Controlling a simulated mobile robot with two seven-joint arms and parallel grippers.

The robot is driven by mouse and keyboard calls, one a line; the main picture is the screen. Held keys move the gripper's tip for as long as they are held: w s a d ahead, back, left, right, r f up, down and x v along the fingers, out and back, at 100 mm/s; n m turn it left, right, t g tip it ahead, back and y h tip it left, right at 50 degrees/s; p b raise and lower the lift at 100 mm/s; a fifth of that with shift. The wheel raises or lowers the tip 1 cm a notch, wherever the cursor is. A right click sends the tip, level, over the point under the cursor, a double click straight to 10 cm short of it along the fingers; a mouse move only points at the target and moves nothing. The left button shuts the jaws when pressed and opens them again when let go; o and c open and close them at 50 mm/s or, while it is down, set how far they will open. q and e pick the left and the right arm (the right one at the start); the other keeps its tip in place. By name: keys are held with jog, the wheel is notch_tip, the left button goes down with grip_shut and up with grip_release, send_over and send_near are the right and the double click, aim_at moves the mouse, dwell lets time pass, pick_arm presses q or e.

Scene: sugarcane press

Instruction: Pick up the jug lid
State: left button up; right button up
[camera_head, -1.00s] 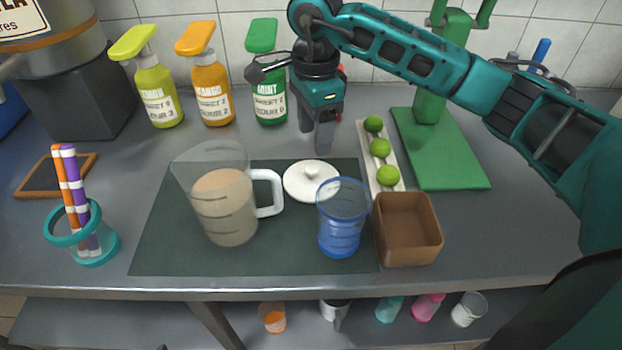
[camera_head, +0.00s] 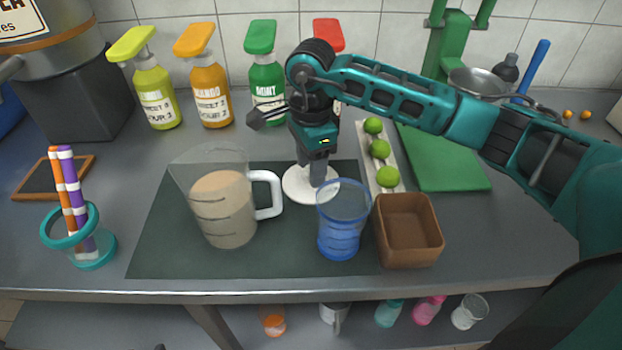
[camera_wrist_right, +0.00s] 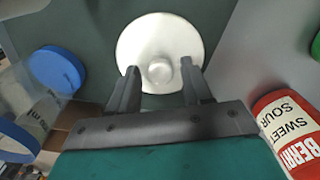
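The white jug lid (camera_head: 296,184) lies flat on the dark mat, between the jug and the blue cup. My right gripper (camera_head: 311,180) points down over it, its fingers hiding the knob in the head view. In the right wrist view the lid (camera_wrist_right: 150,35) shows whole, with its round knob (camera_wrist_right: 160,71) between the tips of the open right gripper (camera_wrist_right: 160,78). A gap shows on each side of the knob. The clear jug (camera_head: 222,205) with tan liquid stands left of the lid, its handle toward it. My left gripper is out of view.
The blue cup (camera_head: 340,235) stands close in front of the lid, to the right. A brown box (camera_head: 408,230) and a tray of limes (camera_head: 367,145) are further right. Several syrup bottles, including the green one (camera_head: 267,80), stand behind. The left part of the dark mat (camera_head: 165,240) is bare.

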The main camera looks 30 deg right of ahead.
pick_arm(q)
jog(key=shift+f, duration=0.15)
pick_arm(e)
jog(key=c, duration=0.9)
jog(key=shift+o, duration=0.2)
jog(key=shift+r, duration=0.1)
